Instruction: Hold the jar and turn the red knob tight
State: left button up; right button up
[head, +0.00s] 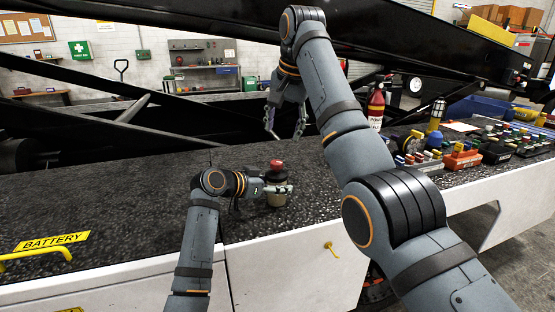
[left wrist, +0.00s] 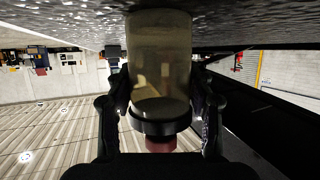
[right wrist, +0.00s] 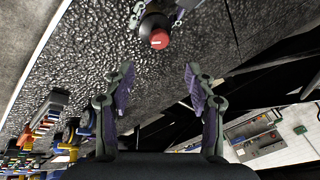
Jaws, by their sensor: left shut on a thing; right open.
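The jar (head: 275,200) stands upright on the dark speckled top, with a black collar and the red knob (head: 277,164) on it. My left gripper (head: 280,190) is shut around the jar from the left. In the left wrist view the clear jar (left wrist: 160,65) sits between the fingers, upside down in the picture, with the red knob (left wrist: 160,145) below its black collar. My right gripper (head: 286,125) is open and empty, beyond and above the jar. In the right wrist view the red knob (right wrist: 160,40) lies past the open fingertips (right wrist: 158,75), apart from them.
Control boxes with coloured buttons (head: 462,158) and a fire extinguisher (head: 376,108) are to the right. A yellow handle (head: 38,254) and a BATTERY label (head: 52,241) are at the front left. Black beams (head: 110,110) cross behind.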

aim_at(277, 162)
jog(key=w+f+n, duration=0.1)
jog(key=f+n, duration=0.1)
jog(key=f, duration=0.1)
jog(key=w+a+f+n, duration=0.1)
jog(key=f+n, duration=0.2)
jog(key=f, duration=0.1)
jog(key=w+f+n, duration=0.2)
jog(key=f+n, duration=0.1)
jog(key=shift+a+f, duration=0.25)
jog(key=shift+f, duration=0.05)
jog(key=c, duration=1.1)
jog(key=shift+c, duration=0.2)
